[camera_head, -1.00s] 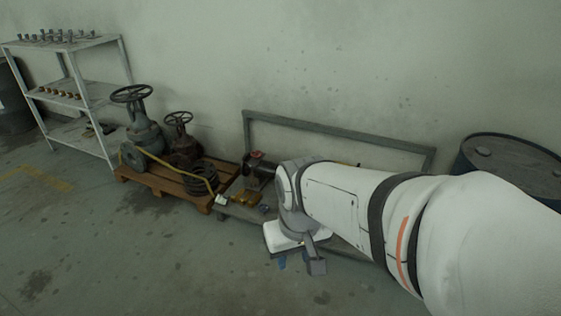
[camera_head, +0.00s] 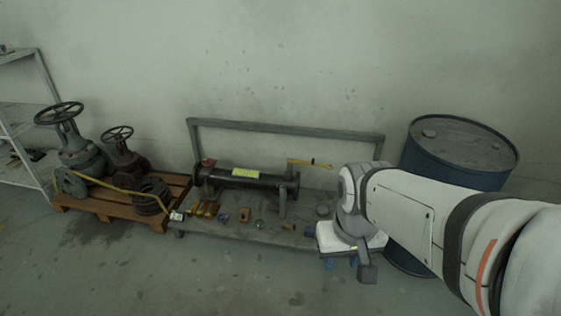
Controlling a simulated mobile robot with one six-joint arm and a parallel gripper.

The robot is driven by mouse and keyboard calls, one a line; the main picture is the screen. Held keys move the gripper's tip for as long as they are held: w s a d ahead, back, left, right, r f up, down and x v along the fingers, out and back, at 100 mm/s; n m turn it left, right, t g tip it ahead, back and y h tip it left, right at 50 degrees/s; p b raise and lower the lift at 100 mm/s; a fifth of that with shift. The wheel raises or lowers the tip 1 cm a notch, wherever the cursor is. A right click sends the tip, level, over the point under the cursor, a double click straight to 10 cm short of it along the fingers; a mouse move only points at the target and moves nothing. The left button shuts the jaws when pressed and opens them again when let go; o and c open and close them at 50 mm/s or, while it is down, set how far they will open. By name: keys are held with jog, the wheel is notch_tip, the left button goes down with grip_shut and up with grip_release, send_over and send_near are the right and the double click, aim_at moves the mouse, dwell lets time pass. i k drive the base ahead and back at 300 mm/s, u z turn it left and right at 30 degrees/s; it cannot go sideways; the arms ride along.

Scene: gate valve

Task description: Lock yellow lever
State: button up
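A thin yellow lever (camera_head: 312,163) lies roughly level above the right end of a dark pipe (camera_head: 270,181). The pipe is mounted on a low grey cart (camera_head: 240,232) and carries a yellow label (camera_head: 246,173). A small red part (camera_head: 208,163) shows at the pipe's left end. My gripper (camera_head: 366,270) is at the front right of the cart, to the right of and lower in the picture than the lever, and appears apart from it. Its fingers are too small and turned away to tell whether it is open or shut. My wrist hides the cart's right end.
Several small yellow and brown parts (camera_head: 205,209) lie on the cart's front. A blue drum (camera_head: 462,150) stands at the right, partly behind my arm. A wooden pallet (camera_head: 100,208) with two handwheel valves (camera_head: 80,150) is at the left, beside a shelf (camera_head: 45,75). The front floor is clear.

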aim_at(283, 226)
jog(key=u, duration=0.05)
jog(key=i, duration=0.5)
jog(key=z, duration=0.1)
jog(key=k, duration=0.6)
jog(key=u, duration=0.5)
jog(key=i, duration=1.7)
jog(key=z, duration=0.45)
